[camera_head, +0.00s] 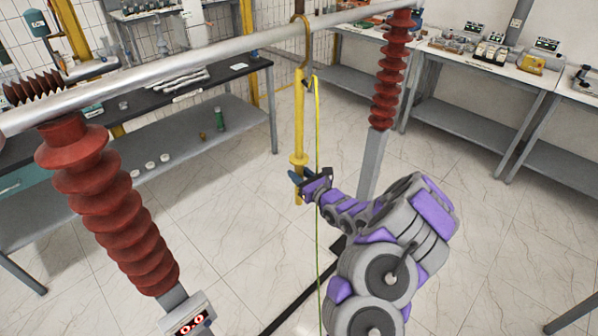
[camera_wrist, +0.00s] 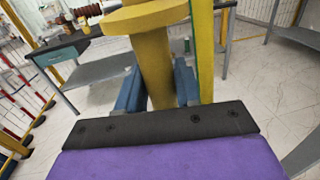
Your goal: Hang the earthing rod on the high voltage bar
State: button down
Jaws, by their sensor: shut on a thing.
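The yellow earthing rod (camera_head: 299,125) stands upright in the middle of the head view, with a round collar low on it. Its brass-coloured hook (camera_head: 306,42) is at the silver high voltage bar (camera_head: 230,48), its curved top above the bar. I cannot tell whether the hook rests on the bar. My gripper (camera_head: 298,178) is shut on the rod just below the collar. In the wrist view the blue fingers (camera_wrist: 158,88) sit on both sides of the rod (camera_wrist: 154,65), under the collar (camera_wrist: 146,17). A yellow-green cable (camera_head: 317,130) hangs from the rod's upper end.
Red ribbed insulators carry the bar at left (camera_head: 105,200) and right (camera_head: 391,75). A display reading 0.0 (camera_head: 188,318) is below the left one. A dark-topped workbench (camera_head: 225,75) stands behind, and laden tables (camera_head: 480,62) at right. The tiled floor between is open.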

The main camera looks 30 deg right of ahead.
jog(key=shift+d+f, duration=0.2)
jog(key=shift+a, duration=0.1)
jog(key=c, duration=0.6)
grip_release()
jog(key=shift+c, duration=0.2)
jog(key=s+d+p, duration=0.1)
jog(key=s, duration=0.7)
jog(key=s+d+p, duration=0.2)
jog(key=s, duration=0.7)
jog(key=shift+d, duration=0.25)
